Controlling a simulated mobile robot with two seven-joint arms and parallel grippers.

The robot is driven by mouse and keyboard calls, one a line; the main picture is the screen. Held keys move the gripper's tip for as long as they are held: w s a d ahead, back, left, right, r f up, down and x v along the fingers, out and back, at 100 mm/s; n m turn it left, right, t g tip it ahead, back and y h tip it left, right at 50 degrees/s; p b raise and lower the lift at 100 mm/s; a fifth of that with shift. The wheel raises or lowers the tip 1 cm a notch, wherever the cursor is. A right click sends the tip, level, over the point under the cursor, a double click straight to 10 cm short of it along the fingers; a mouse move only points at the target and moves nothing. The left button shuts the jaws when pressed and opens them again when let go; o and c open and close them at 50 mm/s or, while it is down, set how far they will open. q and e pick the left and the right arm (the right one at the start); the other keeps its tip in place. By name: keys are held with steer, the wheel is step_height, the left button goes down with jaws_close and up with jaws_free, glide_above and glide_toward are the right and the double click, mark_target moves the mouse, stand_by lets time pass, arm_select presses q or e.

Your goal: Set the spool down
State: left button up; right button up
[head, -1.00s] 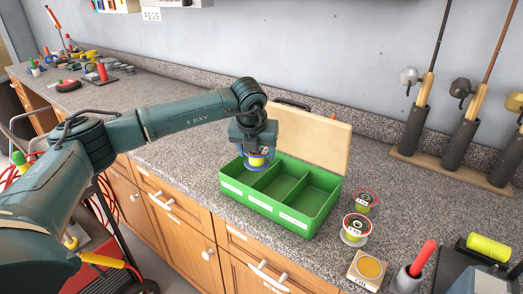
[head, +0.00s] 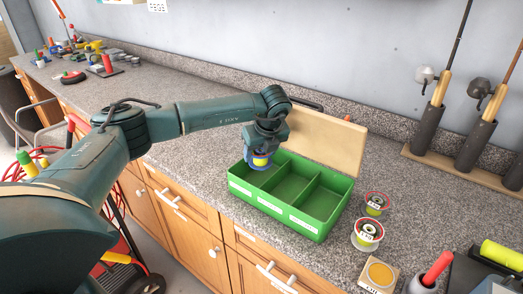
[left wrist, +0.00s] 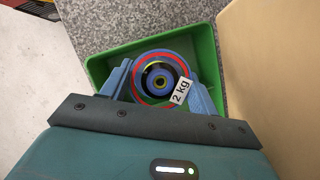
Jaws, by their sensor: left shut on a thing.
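My left gripper (head: 260,158) is shut on a spool (head: 261,163) with a blue rim and yellow line. In the left wrist view the spool (left wrist: 160,78) sits between the two fingers, its round face with a red ring and a "2 kg" label toward the camera. A green tray (head: 318,231) with three compartments stands on the counter. The gripper holds the spool at the tray's left compartment; whether the spool touches the floor is hidden. The middle and right compartments look empty. My right gripper is not in view.
Two more spools, one red-rimmed (head: 376,202) and one pale-rimmed (head: 367,241), stand right of the tray. A wooden board (head: 330,140) stands upright behind it. A tin on a wooden block (head: 380,274) and a red-handled tool (head: 437,268) are at front right.

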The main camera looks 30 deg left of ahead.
mark_target(262, 163)
arm_select(q)
steer(key=shift+f+b, duration=0.2)
steer(key=shift+b, duration=0.15)
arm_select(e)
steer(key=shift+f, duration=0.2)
arm_select(q)
step_height(262, 163, down, 3)
steer(key=b, duration=0.2)
steer(key=shift+f+b, duration=0.1)
steer(key=shift+b, duration=0.25)
steer(key=shift+f+b, duration=0.45)
steer(key=shift+f, duration=0.25)
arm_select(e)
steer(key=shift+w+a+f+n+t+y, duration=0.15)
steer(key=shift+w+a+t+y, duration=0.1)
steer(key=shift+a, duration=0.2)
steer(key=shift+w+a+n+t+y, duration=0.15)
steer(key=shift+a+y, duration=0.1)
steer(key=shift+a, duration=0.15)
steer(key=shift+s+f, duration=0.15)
